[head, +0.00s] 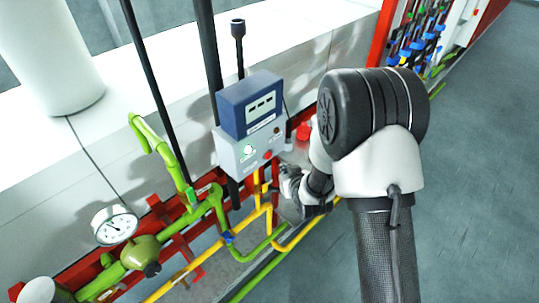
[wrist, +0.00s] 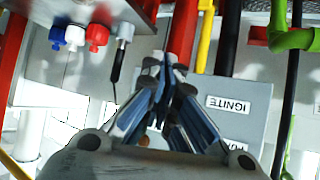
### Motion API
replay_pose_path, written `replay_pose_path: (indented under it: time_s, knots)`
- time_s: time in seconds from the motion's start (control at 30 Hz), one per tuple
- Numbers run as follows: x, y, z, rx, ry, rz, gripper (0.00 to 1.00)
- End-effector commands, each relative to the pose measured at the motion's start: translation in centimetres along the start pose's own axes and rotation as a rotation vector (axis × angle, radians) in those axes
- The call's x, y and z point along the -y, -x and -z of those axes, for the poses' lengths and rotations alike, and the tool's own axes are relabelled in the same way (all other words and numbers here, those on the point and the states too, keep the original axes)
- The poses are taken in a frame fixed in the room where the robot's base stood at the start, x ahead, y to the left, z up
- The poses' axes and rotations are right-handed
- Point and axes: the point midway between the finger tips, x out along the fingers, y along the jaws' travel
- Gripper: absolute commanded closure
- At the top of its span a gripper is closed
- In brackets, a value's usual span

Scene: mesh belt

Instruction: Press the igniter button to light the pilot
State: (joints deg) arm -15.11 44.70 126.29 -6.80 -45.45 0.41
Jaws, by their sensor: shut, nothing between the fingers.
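The control box has a blue upper part (head: 250,104) and a grey lower panel (head: 232,156), and stands in the middle of the head view. In the wrist view an IGNITE label (wrist: 228,104) shows on a grey face right of the fingers. I cannot tell which button it belongs to. My gripper (wrist: 168,72) is shut and empty. In the head view it is right of and below the box, partly hidden by my arm. Whether it touches anything is unclear.
Yellow pipes (head: 266,222) and green pipes (head: 217,205) run below the box. A round gauge (head: 115,226) is at lower left. In the wrist view, blue, white and red fittings (wrist: 97,36) sit at upper left. Open grey floor (head: 480,150) lies to the right.

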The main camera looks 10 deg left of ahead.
Motion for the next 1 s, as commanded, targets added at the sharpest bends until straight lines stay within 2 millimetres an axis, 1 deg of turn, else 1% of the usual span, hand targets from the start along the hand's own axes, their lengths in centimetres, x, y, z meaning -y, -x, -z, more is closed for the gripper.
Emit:
replay_pose_path:
  time_s: [0.1, 0.3, 0.5, 1.0]
  knots:
    - [0.8, -1.2, 0.7, -0.002, 0.001, 0.001, 1.0]
    - [1.6, -2.2, 1.4, 0.0, 0.0, 0.0, 1.0]
    - [1.8, -2.4, 1.7, 0.001, 0.0, 0.0, 1.0]
    - [1.7, -2.4, 1.7, 0.001, -0.001, 0.0, 1.0]
